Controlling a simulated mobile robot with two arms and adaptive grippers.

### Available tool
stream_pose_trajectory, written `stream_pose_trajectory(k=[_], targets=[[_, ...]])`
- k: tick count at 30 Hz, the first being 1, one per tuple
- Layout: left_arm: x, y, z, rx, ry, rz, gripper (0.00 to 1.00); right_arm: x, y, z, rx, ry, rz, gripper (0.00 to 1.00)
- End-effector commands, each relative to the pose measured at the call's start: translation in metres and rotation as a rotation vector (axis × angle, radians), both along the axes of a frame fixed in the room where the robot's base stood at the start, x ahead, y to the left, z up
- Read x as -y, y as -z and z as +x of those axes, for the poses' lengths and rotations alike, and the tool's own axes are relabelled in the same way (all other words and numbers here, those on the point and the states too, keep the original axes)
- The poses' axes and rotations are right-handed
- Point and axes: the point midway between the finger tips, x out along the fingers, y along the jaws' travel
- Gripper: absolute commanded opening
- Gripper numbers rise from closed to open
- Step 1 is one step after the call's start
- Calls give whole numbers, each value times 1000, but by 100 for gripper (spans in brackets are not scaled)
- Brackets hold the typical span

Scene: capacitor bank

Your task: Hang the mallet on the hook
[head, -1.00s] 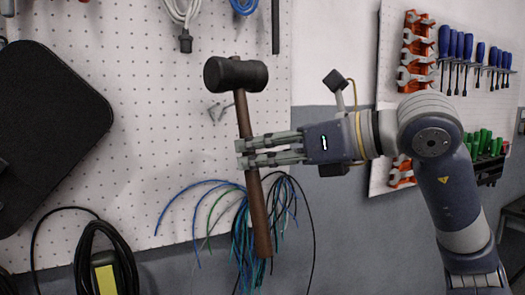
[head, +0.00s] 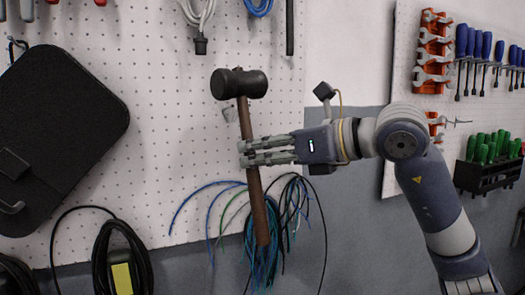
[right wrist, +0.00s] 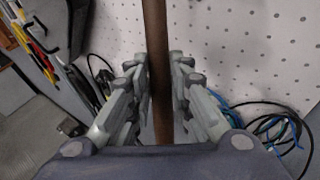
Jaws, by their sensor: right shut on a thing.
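The mallet (head: 239,84) has a black head and a brown wooden handle. My right gripper (head: 246,152) is shut on the handle a little below the head and holds the mallet nearly upright, head up, in front of the pegboard. The handle (right wrist: 156,60) also runs between the fingers in the right wrist view. A pale metal hook (head: 229,113) on the pegboard shows just left of the handle, below the mallet head, and is partly hidden by the mallet. I cannot tell the gap between mallet and hook. My left gripper is not in view.
The white pegboard (head: 180,100) carries a black case (head: 60,130) at the left and hanging cables above. A bundle of blue and green wires (head: 262,255) hangs behind the handle's lower end. A black coiled cable (head: 120,265) hangs lower left. Screwdrivers (head: 476,45) hang at the right.

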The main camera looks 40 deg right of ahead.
Motion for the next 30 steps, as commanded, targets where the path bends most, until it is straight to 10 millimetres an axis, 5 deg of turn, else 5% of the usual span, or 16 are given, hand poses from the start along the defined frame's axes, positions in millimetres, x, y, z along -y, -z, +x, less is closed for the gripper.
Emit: stream_pose_trajectory(k=[30], targets=[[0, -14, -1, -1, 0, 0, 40, 14, 8, 53, 2, 3, 3, 0]])
